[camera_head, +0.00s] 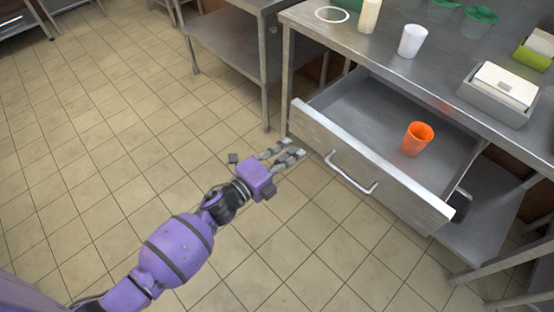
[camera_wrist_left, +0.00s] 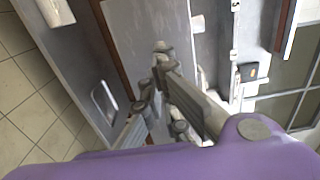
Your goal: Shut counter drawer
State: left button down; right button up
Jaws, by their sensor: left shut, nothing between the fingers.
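The counter drawer (camera_head: 380,172) stands pulled open below the steel counter top, with its front panel facing the lower left. A bar handle (camera_head: 350,174) is on that front panel; the handle (camera_wrist_left: 104,104) also shows in the left wrist view. An orange cup (camera_head: 416,139) stands inside the drawer. My left gripper (camera_head: 294,149) is shut and empty, just left of the left end of the drawer front. Whether it touches the front panel I cannot tell. My right gripper is not in view.
On the counter (camera_head: 437,87) stand a white cup (camera_head: 412,40), a cream bottle (camera_head: 369,15), a grey box (camera_head: 498,97) and green containers. A lower shelf (camera_head: 487,235) is under the drawer. Another steel table (camera_head: 222,42) stands at the back. The tiled floor at left is clear.

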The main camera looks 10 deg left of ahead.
aim_at(313, 134)
pick_arm(q)
jog(key=x, duration=0.6)
jog(key=shift+d, duration=0.1)
